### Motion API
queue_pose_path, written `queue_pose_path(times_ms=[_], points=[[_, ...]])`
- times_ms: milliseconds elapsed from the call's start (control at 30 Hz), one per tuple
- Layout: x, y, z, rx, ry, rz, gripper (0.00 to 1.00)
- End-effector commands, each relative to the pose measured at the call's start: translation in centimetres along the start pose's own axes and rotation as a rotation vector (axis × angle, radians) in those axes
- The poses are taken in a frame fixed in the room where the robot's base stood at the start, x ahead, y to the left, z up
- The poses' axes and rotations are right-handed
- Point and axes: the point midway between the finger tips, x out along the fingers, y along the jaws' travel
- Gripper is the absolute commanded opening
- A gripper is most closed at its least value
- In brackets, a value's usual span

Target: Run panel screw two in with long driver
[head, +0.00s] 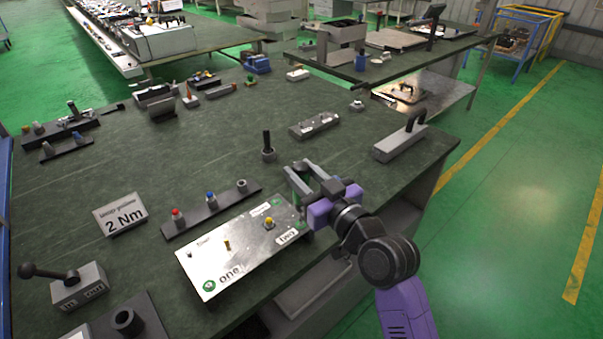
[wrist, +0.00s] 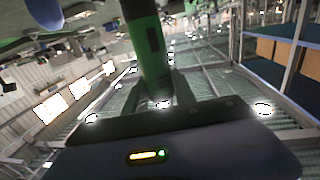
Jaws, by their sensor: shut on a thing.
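The panel (head: 240,262) is a pale plate at the table's front edge, labelled "one" and "two". A yellow-topped screw (head: 268,222) stands near the "two" label. Another yellow screw (head: 227,245) stands left of it. My gripper (head: 300,178) is over the panel's far right corner, beyond screw two. In the wrist view my gripper (wrist: 160,98) is shut on a green and black cylinder (wrist: 153,50), which looks like the driver's handle.
A dark rack (head: 200,222) with red and blue tops and a grey socket lies behind the panel. A "2 Nm" sign (head: 120,213) stands left. A black upright post (head: 267,145) and a grey block with black handles (head: 400,143) stand beyond. Bare tabletop lies behind the rack.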

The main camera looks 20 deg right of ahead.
Motion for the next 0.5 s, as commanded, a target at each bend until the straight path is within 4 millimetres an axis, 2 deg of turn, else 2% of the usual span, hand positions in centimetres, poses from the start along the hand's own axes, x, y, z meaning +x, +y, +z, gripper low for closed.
queue_pose_path(times_ms=[33,500], points=[[0.0,0.0,-1.0,0.0,0.005,0.001,0.0],[0.0,0.0,-4.1,0.001,0.006,0.0,0.0]])
